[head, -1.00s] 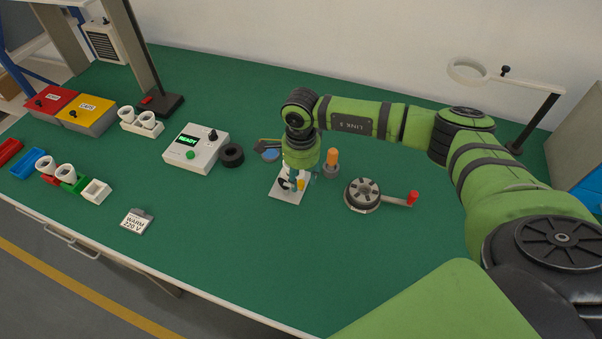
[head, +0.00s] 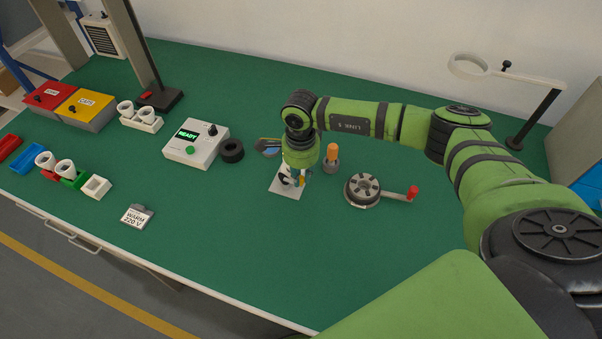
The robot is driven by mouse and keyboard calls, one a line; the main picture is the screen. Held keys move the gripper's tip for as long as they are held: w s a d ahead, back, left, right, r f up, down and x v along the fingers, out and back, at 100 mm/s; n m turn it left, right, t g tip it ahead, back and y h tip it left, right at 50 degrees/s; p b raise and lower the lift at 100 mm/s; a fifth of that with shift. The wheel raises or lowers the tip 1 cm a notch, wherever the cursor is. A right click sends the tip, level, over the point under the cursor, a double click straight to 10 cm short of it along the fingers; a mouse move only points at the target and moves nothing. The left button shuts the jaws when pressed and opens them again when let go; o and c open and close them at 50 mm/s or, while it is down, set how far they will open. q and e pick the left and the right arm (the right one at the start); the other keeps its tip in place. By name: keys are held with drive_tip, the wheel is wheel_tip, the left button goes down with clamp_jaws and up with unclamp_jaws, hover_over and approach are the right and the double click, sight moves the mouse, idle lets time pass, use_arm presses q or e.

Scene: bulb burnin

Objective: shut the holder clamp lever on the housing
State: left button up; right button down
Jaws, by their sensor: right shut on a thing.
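The holder (head: 282,189) has a pale square base plate and stands near the middle of the green bench. My right gripper (head: 297,179) points down over it, with its fingers close to the plate. It is shut on a small part at the holder that I take for the clamp lever; the fingers hide most of it. My wrist covers much of the housing, so the lever's angle cannot be made out. My left gripper is not in view.
A tester box (head: 196,143) showing READY and a black ring (head: 232,151) stand left of the holder. An orange-handled tool in a grey cup (head: 331,165) and a round crank wheel (head: 362,189) with a red knob stand to the right.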

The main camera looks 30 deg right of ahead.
drive_tip(key=m, duration=0.1)
drive_tip(key=m+b, duration=0.1)
drive_tip(key=shift+s+a+f+m, duration=0.1)
drive_tip(key=shift+s+a+m, duration=0.2)
drive_tip(key=shift+a, duration=0.1)
drive_tip(key=m+b, duration=0.1)
drive_tip(key=a+m, duration=0.1)
drive_tip(key=m, duration=0.1)
drive_tip(key=shift+s+a+m+b, duration=0.2)
drive_tip(key=shift+m+b, duration=0.1)
drive_tip(key=shift+b, duration=0.1)
drive_tip(key=m, duration=0.1)
drive_tip(key=a+m+b, duration=0.1)
drive_tip(key=shift+m, duration=0.3)
drive_tip(key=shift+w+a+m+b, duration=0.1)
drive_tip(key=shift+a+m+b, duration=0.2)
drive_tip(key=shift+m, duration=0.4)
drive_tip(key=shift+w+a+m+b, duration=0.15)
drive_tip(key=shift+m+b, duration=0.2)
drive_tip(key=shift+m, duration=0.35)
drive_tip(key=shift+s, duration=0.1)
drive_tip(key=c, duration=1.2)
unclamp_jaws()
drive_tip(key=shift+o, duration=0.2)
